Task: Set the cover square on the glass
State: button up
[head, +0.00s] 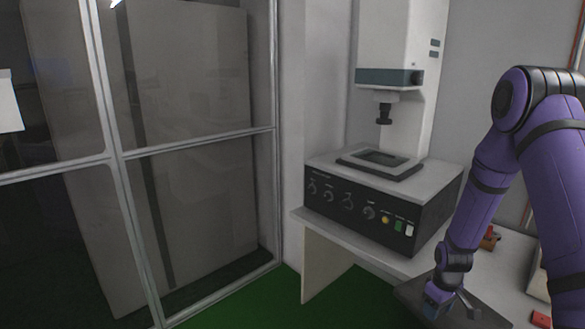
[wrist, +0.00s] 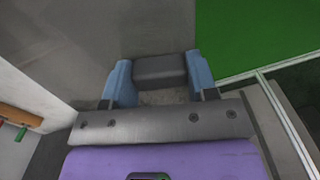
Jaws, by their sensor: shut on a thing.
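The glass (head: 382,157) is a dark pane in a black frame on top of the boxy instrument (head: 385,190), with nothing on it. A flat dark grey plate, which looks like the cover (head: 412,290), is at the lower right of the head view, below and in front of the instrument. My gripper (head: 444,303) is at the plate. In the wrist view, the blue fingers of my gripper (wrist: 160,82) are shut on a dark grey block, apparently the cover's handle (wrist: 160,68). The broad grey cover (wrist: 90,40) spreads behind it. Its far edges are partly out of view.
A white column with a dark downward nozzle (head: 384,113) hangs above the glass. Knobs and buttons line the instrument's front. A white bench (head: 335,232) carries the instrument. A small orange-brown item (head: 490,238) lies behind my arm. A framed glass partition (head: 200,150) stands left; green floor is open.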

jog(key=w+a+r+m, duration=0.2)
jog(key=a, duration=0.4)
jog(key=w+a+r+m, duration=0.1)
jog(key=w+a+m, duration=0.1)
jog(key=a, duration=0.4)
jog(key=shift+w+a+r, duration=0.2)
jog(key=shift+w+r, duration=0.15)
jog(key=shift+w, duration=0.45)
jog(key=shift+a, duration=0.1)
